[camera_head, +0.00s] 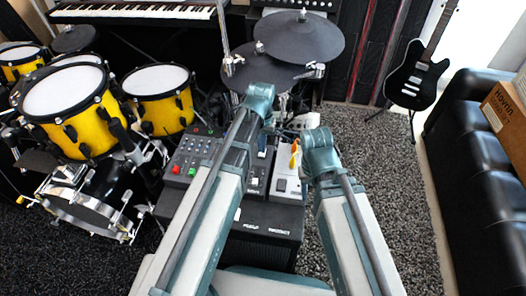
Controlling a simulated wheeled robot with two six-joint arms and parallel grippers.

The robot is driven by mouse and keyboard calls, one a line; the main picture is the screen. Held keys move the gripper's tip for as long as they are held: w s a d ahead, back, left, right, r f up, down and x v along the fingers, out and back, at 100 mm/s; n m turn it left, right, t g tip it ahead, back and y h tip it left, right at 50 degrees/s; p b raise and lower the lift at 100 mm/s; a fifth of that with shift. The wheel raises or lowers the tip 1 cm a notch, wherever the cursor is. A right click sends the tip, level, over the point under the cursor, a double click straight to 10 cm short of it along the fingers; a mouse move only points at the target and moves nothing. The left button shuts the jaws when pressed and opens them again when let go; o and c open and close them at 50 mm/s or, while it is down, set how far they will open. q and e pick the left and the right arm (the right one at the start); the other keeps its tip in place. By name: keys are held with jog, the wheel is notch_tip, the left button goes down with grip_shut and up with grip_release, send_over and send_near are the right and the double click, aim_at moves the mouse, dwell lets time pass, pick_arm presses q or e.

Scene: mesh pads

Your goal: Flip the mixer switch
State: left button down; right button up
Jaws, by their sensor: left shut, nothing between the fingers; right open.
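The mixer (199,146) is a dark panel with rows of small buttons, including a red one and a green one. It lies on top of a black box in the middle of the view. A light-coloured panel (287,172) with a small yellow-orange part sits at its right. My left gripper (279,130) is shut and empty above the mixer's right side. My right gripper (299,123) is open and close to it on the right. Both grippers are small and partly hidden by my arms. I cannot tell which part is the switch or whether a finger touches it.
Yellow drums (160,99) stand at the left and black cymbals (300,38) behind. A keyboard (140,11) is at the back. A black guitar (414,79), a black sofa (484,150) and a cardboard box (506,118) are at the right. Grey carpet (378,165) lies clear before the sofa.

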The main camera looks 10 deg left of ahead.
pick_arm(q)
jog(key=shift+f+b, duration=0.95)
dwell(0.4)
jog(key=shift+r, duration=0.15)
notch_tip(320, 180, up, 7)
jog(key=p, duration=0.7)
jog(key=s+d+r+m+p, duration=0.1)
jog(key=s+d+r+p, duration=0.1)
jog(key=s+r+p, duration=0.3)
jog(key=s+d+r+m+p, duration=0.1)
jog(key=s+r+p, duration=0.4)
jog(key=r+p, duration=0.6)
jog(key=s+d+r+m+y+p, duration=0.1)
jog(key=s+r+p, duration=0.3)
jog(key=r+p, duration=0.5)
jog(key=shift+s+d+m, duration=0.4)
jog(key=shift+d, duration=0.5)
